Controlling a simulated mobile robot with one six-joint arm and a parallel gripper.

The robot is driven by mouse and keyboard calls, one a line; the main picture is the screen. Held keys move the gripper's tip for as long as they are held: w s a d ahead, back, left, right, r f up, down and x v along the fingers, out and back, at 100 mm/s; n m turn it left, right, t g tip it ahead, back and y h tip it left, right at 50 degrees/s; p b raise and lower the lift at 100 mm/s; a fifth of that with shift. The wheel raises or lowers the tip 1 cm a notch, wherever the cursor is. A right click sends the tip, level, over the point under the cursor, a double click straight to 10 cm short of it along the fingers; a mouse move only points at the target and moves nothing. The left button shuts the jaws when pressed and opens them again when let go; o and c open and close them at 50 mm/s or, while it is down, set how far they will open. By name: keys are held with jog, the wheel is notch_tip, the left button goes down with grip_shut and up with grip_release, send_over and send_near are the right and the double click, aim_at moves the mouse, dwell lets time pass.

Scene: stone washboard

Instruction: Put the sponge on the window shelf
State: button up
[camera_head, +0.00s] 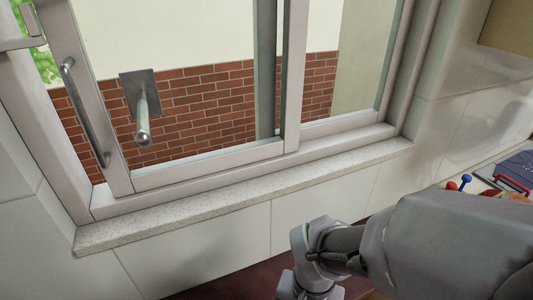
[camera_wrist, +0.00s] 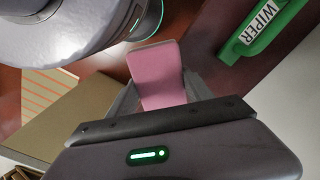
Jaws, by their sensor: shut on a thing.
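The window shelf (camera_head: 240,194) is a long speckled pale stone sill under the window in the head view. Its visible top is bare. My gripper (camera_wrist: 158,84) shows in the wrist view, with its fingers on both sides of a pink sponge (camera_wrist: 157,72). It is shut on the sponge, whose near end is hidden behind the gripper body. In the head view my arm fills the lower right, below the shelf; the gripper and sponge are not visible there.
The window has a metal handle (camera_head: 82,112) at left. A counter at right holds a blue-knobbed item (camera_head: 465,179) and a dark blue object (camera_head: 520,167). The wrist view shows a green holder labelled WIPER (camera_wrist: 265,30) and a tan panel (camera_wrist: 55,120).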

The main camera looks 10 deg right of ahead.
jog(key=w+p, duration=0.1)
jog(key=r+p, duration=0.1)
jog(key=p, duration=0.1)
jog(key=w+p, duration=0.1)
jog(key=shift+w+d+r+p, duration=0.15)
jog(key=shift+w+d+p, duration=0.15)
jog(key=shift+w+p, duration=0.1)
jog(key=w+f, duration=0.1)
jog(key=w, duration=0.1)
jog(key=w+b, duration=0.1)
jog(key=w, duration=0.2)
jog(key=w+d+f+b, duration=0.1)
jog(key=w, duration=0.2)
jog(key=shift+w+d+f, duration=0.1)
jog(key=shift+w+f, duration=0.1)
jog(key=shift+f, duration=0.1)
notch_tip(320, 180, down, 4)
jog(key=shift+r+b, duration=0.2)
jog(key=shift+b, duration=0.7)
jog(key=shift+r, duration=0.2)
jog(key=shift+f, duration=0.15)
jog(key=o, duration=1.2)
